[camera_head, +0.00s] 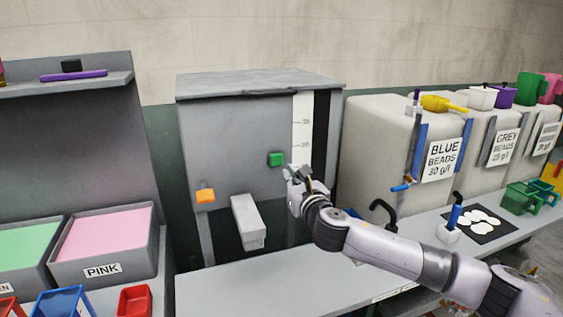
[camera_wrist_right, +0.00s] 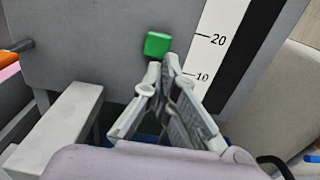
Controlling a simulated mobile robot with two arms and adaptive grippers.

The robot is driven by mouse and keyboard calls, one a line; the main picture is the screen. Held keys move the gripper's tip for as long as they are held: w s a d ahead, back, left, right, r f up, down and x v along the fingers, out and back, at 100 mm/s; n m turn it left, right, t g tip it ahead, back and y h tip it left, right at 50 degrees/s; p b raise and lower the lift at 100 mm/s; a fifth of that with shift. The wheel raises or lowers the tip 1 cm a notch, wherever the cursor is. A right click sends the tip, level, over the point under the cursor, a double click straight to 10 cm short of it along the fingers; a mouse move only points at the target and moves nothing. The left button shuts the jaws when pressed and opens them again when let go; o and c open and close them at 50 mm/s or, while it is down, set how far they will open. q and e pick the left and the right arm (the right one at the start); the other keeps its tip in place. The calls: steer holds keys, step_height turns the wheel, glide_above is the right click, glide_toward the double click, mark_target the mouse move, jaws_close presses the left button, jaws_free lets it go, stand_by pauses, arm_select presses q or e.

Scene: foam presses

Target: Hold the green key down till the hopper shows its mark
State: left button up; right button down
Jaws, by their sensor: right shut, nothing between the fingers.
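The green key (camera_head: 276,159) sticks out of the front of the grey hopper (camera_head: 235,125), left of a white scale strip (camera_head: 302,130) with a black band beside it. My right gripper (camera_head: 296,172) is shut and empty, just below and right of the key. In the right wrist view the green key (camera_wrist_right: 157,44) shows just above the fingertips (camera_wrist_right: 164,62); I cannot tell whether they touch it. The scale there reads 20 and 10. No clear mark or fill shows on the strip. My left gripper is not in view.
An orange key (camera_head: 205,195) and a grey spout (camera_head: 248,222) are on the hopper's front, left of my gripper. Bead bins, one labelled blue (camera_head: 440,160), stand at right. A pink tray (camera_head: 105,240) is at left. The front bench (camera_head: 270,285) is mostly clear.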

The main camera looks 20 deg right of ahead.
mark_target(278, 160)
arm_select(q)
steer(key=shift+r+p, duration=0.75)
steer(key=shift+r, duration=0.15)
arm_select(e)
steer(key=shift+w+a, duration=0.15)
steer(key=shift+w, duration=3.35)
